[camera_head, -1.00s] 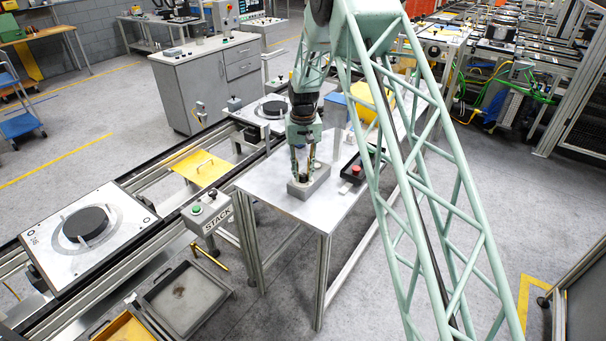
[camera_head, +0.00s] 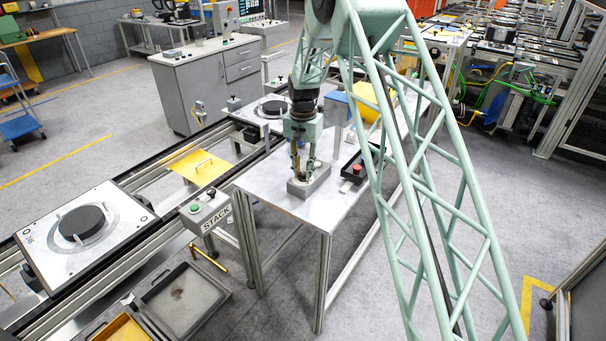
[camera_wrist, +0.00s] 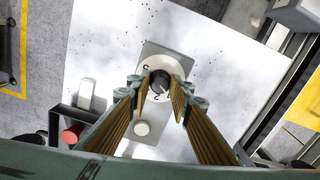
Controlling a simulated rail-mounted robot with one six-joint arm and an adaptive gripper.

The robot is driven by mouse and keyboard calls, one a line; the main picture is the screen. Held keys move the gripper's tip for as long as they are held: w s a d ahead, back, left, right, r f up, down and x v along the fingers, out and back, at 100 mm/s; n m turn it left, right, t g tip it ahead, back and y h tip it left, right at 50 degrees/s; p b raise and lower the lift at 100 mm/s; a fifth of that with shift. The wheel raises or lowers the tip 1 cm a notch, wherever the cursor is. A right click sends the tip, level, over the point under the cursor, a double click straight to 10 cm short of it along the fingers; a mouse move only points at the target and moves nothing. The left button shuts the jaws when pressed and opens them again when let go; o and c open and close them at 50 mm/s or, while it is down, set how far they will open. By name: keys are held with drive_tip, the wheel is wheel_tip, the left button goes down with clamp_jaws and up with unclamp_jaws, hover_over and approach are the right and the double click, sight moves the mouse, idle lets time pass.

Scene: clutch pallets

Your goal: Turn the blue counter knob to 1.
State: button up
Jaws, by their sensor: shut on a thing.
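In the wrist view the same box (camera_wrist: 168,52) carries a white round dial (camera_wrist: 176,67) with dark marks. A dark knob (camera_wrist: 159,81) sits at the dial's middle; its colour looks near black, not clearly blue. My gripper (camera_wrist: 158,90) is shut on the knob, with one finger at each side. In the head view my gripper (camera_head: 303,168) points down at the box. The fingers hide part of the dial, and I cannot read the knob's setting surely. A pale round button (camera_wrist: 142,128) lies nearer the wrist.
The STACK control box (camera_head: 207,210) and a conveyor pallet (camera_head: 122,232) are at the left. The table's front is clear.

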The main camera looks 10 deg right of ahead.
sight(303, 173)
drive_tip(key=shift+m, duration=0.6)
drive_tip(key=o, duration=0.8)
drive_tip(key=shift+o, duration=0.2)
drive_tip(key=shift+r, duration=0.1)
wheel_tip(303, 173, up, 12)
idle(0.4)
idle(0.4)
